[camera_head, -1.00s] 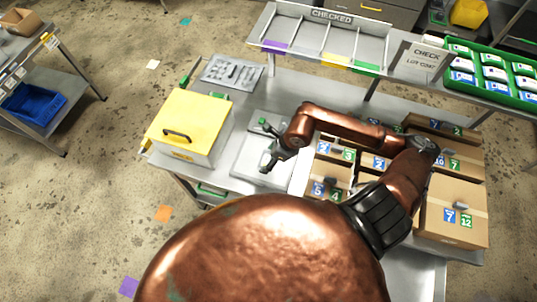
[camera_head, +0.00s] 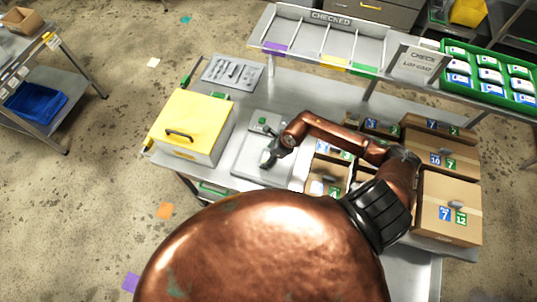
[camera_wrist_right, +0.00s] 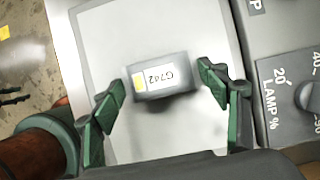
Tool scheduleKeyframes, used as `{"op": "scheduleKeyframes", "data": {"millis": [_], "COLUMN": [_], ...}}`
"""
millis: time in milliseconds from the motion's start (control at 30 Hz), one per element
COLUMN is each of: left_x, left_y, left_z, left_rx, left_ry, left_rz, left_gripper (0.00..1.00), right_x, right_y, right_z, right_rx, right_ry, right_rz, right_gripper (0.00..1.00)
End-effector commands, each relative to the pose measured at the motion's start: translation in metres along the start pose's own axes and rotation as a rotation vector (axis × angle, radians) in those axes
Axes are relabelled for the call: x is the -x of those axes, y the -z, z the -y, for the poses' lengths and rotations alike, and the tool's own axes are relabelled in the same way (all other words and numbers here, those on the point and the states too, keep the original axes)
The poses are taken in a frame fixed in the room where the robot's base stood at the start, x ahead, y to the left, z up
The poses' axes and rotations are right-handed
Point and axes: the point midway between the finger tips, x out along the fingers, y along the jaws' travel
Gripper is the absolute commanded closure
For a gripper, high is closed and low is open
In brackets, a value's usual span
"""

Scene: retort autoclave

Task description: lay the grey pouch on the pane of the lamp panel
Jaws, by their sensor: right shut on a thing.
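The grey pouch (camera_wrist_right: 163,79) carries a white label with a yellow end and shows in the right wrist view between the green fingers of my right gripper (camera_wrist_right: 164,88). Behind the pouch is the pale pane (camera_wrist_right: 195,125) of the lamp panel. A dark shadow lies just below the pouch; I cannot tell whether pouch and pane touch. In the head view my right gripper (camera_head: 267,145) is over the lamp panel (camera_head: 250,172), and the pouch is too small to make out. My left gripper is not in view.
The panel's dial (camera_wrist_right: 309,95), marked LAMP %, is right of the pane. A yellow-lidded box (camera_head: 194,125) stands left of the panel. Cardboard boxes (camera_head: 447,205) crowd its right. A shelf marked CHECKED (camera_head: 330,45) and a green tray (camera_head: 490,75) are behind.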

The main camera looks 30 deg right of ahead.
Motion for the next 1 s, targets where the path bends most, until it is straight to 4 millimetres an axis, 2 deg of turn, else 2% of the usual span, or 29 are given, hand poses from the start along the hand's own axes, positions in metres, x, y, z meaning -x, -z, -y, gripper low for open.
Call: {"op": "scheduleKeyframes", "data": {"millis": [67,100,333,733,867,1000], "left_x": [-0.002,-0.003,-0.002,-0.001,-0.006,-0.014], "left_y": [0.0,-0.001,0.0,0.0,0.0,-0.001], "left_z": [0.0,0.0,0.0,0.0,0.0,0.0], "left_rx": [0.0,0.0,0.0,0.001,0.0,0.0], "left_ry": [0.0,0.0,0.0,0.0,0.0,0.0], "left_rz": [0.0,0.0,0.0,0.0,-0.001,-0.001], "left_gripper": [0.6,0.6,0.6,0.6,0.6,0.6], "right_x": [-0.001,-0.002,-0.001,0.004,0.022,0.051], "right_y": [0.001,0.001,0.001,0.0,0.001,0.002], "right_z": [0.0,0.0,0.0,0.001,0.001,0.001], "right_rx": [0.0,0.0,-0.001,0.0,0.003,0.004], "right_ry": [0.0,0.0,0.0,0.001,0.004,0.004], "right_rz": [0.0,0.0,0.0,0.0,-0.001,-0.002], "right_gripper": [0.56,0.31,0.15,0.14,0.14,0.14]}}
